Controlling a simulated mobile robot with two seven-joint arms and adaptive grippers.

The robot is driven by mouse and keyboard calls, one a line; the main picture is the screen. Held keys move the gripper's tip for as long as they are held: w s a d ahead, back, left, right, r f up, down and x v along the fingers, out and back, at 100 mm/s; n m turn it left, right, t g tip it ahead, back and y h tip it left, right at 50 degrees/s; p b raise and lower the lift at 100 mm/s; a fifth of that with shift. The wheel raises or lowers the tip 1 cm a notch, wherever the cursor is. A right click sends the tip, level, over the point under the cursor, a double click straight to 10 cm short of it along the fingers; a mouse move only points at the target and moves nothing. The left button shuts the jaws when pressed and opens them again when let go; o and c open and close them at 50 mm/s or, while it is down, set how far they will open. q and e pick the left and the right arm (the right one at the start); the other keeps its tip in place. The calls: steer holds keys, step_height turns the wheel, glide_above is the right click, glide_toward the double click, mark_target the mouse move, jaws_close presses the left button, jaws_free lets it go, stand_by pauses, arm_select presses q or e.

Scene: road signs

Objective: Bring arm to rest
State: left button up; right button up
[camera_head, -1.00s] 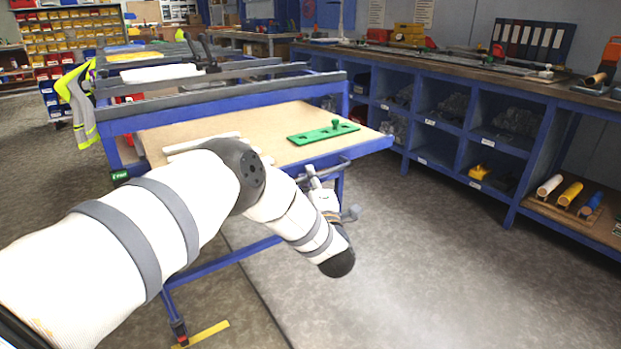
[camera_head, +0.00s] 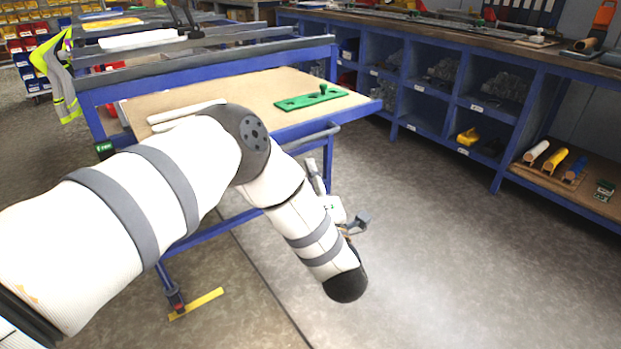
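My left arm (camera_head: 200,170), white with grey bands, comes in from the left and bends at a dark grey joint in front of the work table (camera_head: 230,95). Its lower part slants down to a black rounded end over open floor. My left gripper (camera_head: 357,224) shows only in part behind that lower arm, beside the table's front right corner and below its top. Its fingers are too hidden to tell whether it is open or shut. My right gripper is out of view.
A green plate with a peg (camera_head: 312,98) lies on the work table, and white bars (camera_head: 185,113) lie near its left side. Blue shelving (camera_head: 440,90) runs along the right. The grey floor (camera_head: 440,240) between is clear. A yellow strip (camera_head: 197,304) marks the floor.

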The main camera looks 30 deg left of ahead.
arm_select(q)
steer(key=shift+s+d, duration=0.25)
steer(key=shift+s, duration=0.05)
steer(key=shift+f, duration=0.1)
steer(key=s+d+f+m+g+h+p, duration=0.1)
steer(key=s+d+f+m+h, duration=0.2)
steer(key=f+m+h, duration=0.25)
steer(key=s+d+f+m+h+p, duration=0.2)
steer(key=s+d+f+m+h, duration=0.15)
steer(key=f+m, duration=0.2)
steer(key=s+d+f+m+g+h+p, duration=0.15)
steer(key=s+f+m+g+h, duration=0.45)
steer(key=s, duration=0.7)
steer(key=s+a+m+g+p, duration=0.1)
steer(key=s+m+g, duration=0.7)
steer(key=s, duration=2.1)
steer(key=shift+s+a+m+g+y+p, duration=0.3)
steer(key=shift+s+a+g+y+p, duration=0.1)
steer(key=shift+g, duration=0.5)
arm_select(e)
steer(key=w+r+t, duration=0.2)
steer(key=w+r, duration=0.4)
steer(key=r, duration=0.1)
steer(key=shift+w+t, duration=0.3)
